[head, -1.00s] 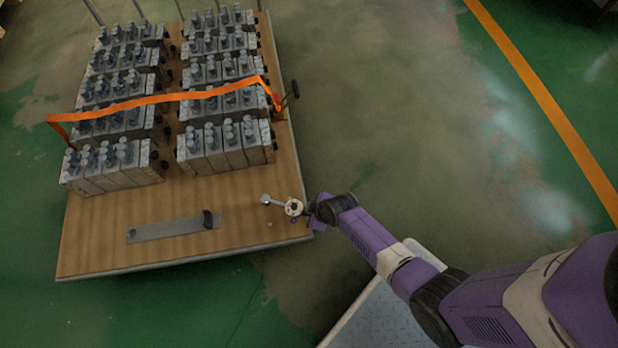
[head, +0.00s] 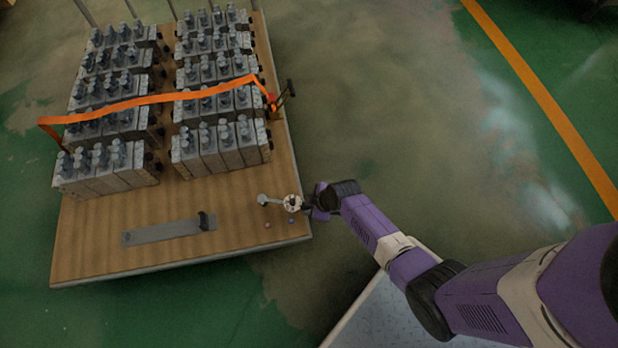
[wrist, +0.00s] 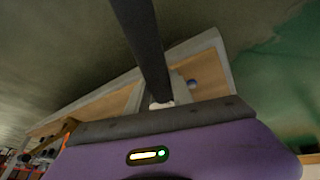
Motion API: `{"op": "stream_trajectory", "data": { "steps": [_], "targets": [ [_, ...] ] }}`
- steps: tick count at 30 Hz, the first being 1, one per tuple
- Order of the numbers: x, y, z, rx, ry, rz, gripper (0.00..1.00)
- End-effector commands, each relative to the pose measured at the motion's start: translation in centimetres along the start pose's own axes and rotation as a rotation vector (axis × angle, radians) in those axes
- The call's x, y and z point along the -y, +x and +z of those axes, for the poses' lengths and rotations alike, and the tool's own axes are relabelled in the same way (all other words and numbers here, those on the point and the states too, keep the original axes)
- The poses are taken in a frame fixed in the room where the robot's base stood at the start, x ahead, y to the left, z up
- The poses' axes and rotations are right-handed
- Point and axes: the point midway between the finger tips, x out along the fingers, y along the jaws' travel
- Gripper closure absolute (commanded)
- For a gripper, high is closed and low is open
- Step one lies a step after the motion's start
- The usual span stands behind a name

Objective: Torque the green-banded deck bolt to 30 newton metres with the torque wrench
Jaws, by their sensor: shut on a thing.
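My gripper (head: 307,204) is shut on a tool at the near right corner of the wooden deck (head: 240,238). The tool, which I take for the torque wrench (head: 276,201), shows a pale round part beside my gripper and a grey knob to its left. In the wrist view a dark bar, apparently the wrench (wrist: 148,48), runs up from my gripper. A small blue-marked bolt (head: 291,222) and a small reddish one (head: 267,225) stand on the deck. The blue one also shows in the wrist view (wrist: 192,83). I see no green band; whether the wrench sits on a bolt is unclear.
A grey plate (head: 165,232) with a black upright piece lies left of the tool. Two rows of valve blocks (head: 218,150) fill the deck behind, crossed by an orange strap (head: 150,101) with a dark-handled ratchet (head: 283,97). The floor right of the deck is clear.

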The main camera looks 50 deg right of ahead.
Motion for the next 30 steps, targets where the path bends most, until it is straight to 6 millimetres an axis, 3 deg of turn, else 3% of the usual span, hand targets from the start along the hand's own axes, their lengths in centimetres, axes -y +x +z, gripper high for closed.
{"op": "stream_trajectory", "data": {
  "steps": [30],
  "targets": [
    [-2.5,0.5,-0.1,-0.025,-0.131,-0.052,1.0]
  ]
}}
